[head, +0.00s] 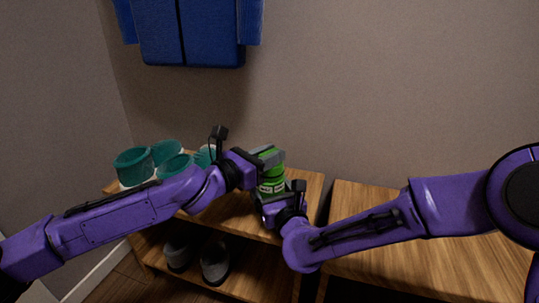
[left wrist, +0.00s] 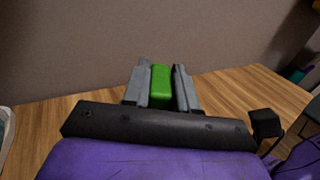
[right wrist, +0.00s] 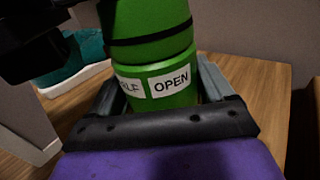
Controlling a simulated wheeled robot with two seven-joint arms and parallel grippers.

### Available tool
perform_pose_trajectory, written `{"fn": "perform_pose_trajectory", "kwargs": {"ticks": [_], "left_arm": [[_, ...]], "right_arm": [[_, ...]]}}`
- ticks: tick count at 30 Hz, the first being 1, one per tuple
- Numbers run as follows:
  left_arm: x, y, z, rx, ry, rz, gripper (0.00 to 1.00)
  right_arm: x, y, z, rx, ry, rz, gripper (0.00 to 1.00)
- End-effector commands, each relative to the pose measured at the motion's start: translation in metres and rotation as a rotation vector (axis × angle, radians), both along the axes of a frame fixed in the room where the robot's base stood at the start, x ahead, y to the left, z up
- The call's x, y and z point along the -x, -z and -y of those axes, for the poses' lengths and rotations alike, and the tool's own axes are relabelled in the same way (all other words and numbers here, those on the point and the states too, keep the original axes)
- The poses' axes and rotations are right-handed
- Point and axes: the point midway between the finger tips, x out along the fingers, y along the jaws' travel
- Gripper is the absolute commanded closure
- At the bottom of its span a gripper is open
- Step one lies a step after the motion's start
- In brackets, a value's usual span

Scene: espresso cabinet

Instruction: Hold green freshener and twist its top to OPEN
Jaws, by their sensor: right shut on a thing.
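The green freshener (head: 272,181) stands upright on the wooden cabinet top. In the right wrist view its body (right wrist: 170,82) shows white labels, one reading OPEN and another partly hidden, below a dark seam and the green upper part (right wrist: 150,17). My right gripper (head: 278,197) is shut on the lower body, one finger on each side. My left gripper (head: 270,154) is above, its fingers on either side of the green top (left wrist: 160,87). The left fingers look open, with a narrow gap on the right; contact on the left side is unclear.
Several teal and white shoes (head: 133,165) stand on the cabinet top at left, partly behind my left arm. Grey shoes (head: 215,262) sit on the lower shelf. A wooden surface (head: 440,268) lies at right, under my right arm.

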Motion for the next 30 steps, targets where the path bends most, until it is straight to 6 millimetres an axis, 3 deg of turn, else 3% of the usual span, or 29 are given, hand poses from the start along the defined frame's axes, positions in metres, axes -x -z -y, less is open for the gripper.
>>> {"fn": "perform_pose_trajectory", "kwargs": {"ticks": [14, 30], "left_arm": [[0.0005, 0.0021, 0.0015, -0.005, -0.067, -0.003, 1.00], [0.0005, -0.0001, 0.0020, -0.005, -0.458, 0.001, 1.00]], "right_arm": [[-0.0001, -0.0004, 0.0001, 0.000, 0.000, 0.001, 0.67], [0.0001, -0.0006, -0.0003, 0.000, -0.001, 0.001, 0.67]]}}
